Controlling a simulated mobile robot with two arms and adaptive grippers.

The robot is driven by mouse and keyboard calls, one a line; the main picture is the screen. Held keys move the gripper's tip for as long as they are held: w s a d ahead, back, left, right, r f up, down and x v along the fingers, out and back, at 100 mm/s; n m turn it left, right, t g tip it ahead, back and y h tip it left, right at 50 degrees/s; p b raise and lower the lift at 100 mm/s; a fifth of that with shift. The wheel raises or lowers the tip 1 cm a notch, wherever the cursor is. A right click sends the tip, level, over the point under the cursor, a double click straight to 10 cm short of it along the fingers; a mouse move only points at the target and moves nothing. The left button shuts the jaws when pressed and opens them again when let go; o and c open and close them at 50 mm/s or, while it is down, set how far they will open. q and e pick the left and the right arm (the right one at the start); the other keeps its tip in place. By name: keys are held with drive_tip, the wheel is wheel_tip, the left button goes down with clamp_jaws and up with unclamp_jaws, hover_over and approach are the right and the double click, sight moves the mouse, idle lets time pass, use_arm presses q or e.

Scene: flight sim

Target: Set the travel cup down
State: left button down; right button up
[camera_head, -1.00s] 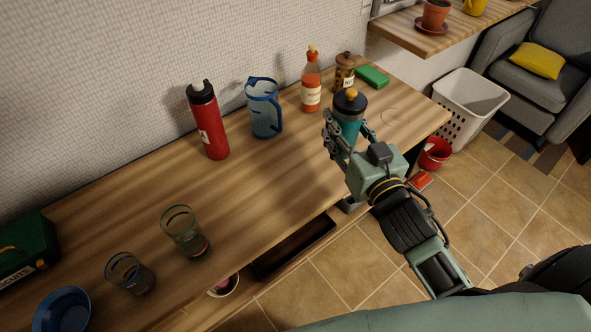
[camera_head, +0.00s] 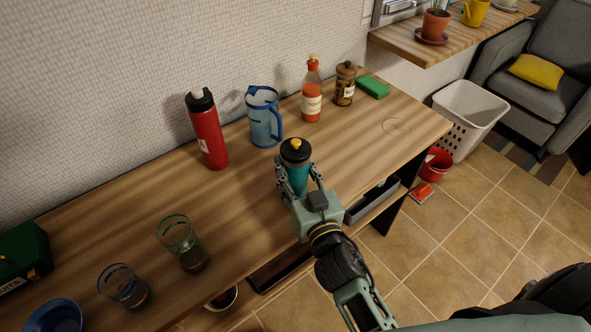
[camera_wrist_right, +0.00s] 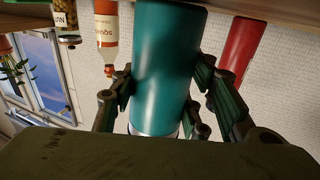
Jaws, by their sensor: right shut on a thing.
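The travel cup (camera_head: 297,178) is teal with a black lid and an orange knob. It is upright near the front edge of the wooden counter (camera_head: 345,150). My right gripper (camera_head: 298,190) is shut around its body. The cup also fills the middle of the right wrist view (camera_wrist_right: 165,65), upside down there, between the fingers (camera_wrist_right: 163,100). Its base is close to the counter top; I cannot tell whether it touches. My left gripper is not in view.
A blue jug (camera_head: 262,120), a red bottle (camera_head: 206,132) and a sauce bottle (camera_head: 311,95) stand behind the cup. A jar (camera_head: 345,88) and green sponge (camera_head: 373,87) are back right. Two glasses (camera_head: 180,245) (camera_head: 123,287) stand front left. The counter right of the cup is clear.

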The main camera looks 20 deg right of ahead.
drive_tip(key=shift+r, duration=0.15)
drive_tip(key=o, duration=1.5)
drive_tip(key=shift+f, duration=0.3)
drive_tip(key=shift+o, duration=0.2)
